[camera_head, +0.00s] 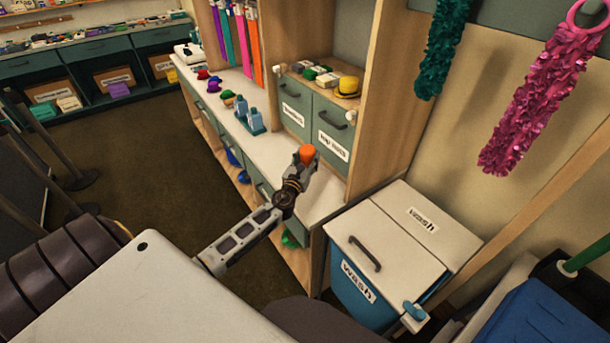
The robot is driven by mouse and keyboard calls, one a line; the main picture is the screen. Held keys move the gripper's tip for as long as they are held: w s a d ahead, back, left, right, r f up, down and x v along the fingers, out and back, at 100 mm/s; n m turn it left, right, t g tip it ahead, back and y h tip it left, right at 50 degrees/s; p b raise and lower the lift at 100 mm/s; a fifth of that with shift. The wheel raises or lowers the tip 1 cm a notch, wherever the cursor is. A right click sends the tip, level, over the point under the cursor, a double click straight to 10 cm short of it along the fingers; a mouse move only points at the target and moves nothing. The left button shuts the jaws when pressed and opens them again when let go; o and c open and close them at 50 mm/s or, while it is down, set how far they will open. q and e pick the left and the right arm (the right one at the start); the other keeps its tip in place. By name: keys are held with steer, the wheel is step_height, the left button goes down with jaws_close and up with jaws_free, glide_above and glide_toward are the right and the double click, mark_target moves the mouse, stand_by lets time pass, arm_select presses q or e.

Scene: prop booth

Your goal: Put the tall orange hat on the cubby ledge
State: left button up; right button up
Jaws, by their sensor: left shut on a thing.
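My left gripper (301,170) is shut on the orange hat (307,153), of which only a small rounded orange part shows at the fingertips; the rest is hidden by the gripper. The gripper and hat appear over the near end of the white cubby ledge (318,198), in front of the teal drawers. I cannot tell whether the hat touches the ledge. My right gripper is not in view.
Blue bottles (250,119) in a holder and small coloured hats (228,97) stand farther along the ledge. A yellow hat (347,87) sits on the drawer cabinet (316,119). A lidded wash bin (390,253) stands to the right. Glittery pink (545,90) and teal garlands hang above.

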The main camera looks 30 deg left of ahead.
arm_select(q)
step_height(320, 180, down, 4)
steer(key=shift+r+b, duration=0.1)
steer(key=shift+b, duration=0.65)
steer(key=shift+f+b, duration=0.35)
steer(key=shift+f, duration=0.35)
steer(key=shift+f+b, duration=0.4)
steer(key=shift+f, duration=0.85)
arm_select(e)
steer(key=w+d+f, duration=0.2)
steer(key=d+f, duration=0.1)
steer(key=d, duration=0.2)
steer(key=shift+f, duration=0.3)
